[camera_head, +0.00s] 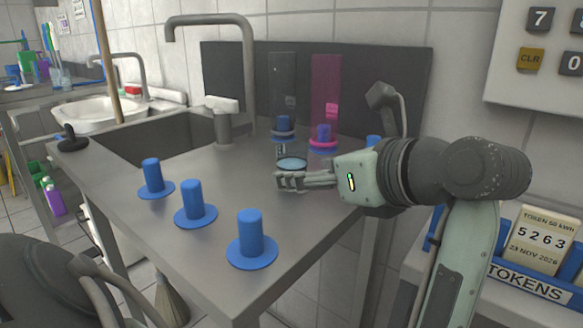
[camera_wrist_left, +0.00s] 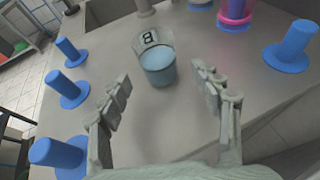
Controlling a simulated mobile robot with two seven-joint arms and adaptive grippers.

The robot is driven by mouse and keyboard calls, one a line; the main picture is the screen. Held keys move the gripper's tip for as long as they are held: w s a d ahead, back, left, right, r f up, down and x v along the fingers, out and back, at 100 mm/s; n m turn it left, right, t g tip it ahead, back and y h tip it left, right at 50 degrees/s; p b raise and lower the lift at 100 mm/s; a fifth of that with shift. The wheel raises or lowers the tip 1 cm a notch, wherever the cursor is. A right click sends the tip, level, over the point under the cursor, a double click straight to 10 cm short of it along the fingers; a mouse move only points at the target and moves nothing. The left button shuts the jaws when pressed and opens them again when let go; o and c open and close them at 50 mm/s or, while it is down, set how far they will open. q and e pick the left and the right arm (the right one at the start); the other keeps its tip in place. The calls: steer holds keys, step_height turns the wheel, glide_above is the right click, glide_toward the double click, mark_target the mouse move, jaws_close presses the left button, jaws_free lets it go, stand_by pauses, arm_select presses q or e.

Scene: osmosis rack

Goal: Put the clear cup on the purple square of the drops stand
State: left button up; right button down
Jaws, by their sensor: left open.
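A small clear cup (camera_wrist_left: 158,65) with pale blue liquid and a black letter mark stands upright on the steel counter. In the head view its pale blue top (camera_head: 291,163) shows just behind my left gripper (camera_head: 290,181). In the left wrist view the cup lies ahead of my left gripper (camera_wrist_left: 160,90), centred between the fingers' lines and not gripped. The fingers are spread and empty. In the head view this gripper's arm reaches in from the right. My right gripper is not in view. I see no drops stand or purple square.
Blue pegs (camera_head: 251,238) stand on the counter's front left; another peg (camera_wrist_left: 290,47) is right of the gripper. Behind the cup are pegs with a grey ring (camera_head: 283,133) and a pink ring (camera_head: 323,143), under translucent columns. A tap (camera_head: 250,60) and sink lie back left.

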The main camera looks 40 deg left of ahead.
mark_target(301, 169)
arm_select(q)
steer(key=x, duration=0.4)
steer(key=shift+a, duration=0.6)
steer(key=shift+c, duration=0.4)
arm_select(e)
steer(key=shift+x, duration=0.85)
arm_select(q)
steer(key=c, duration=1)
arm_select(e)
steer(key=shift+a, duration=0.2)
arm_select(q)
steer(key=shift+o, duration=0.2)
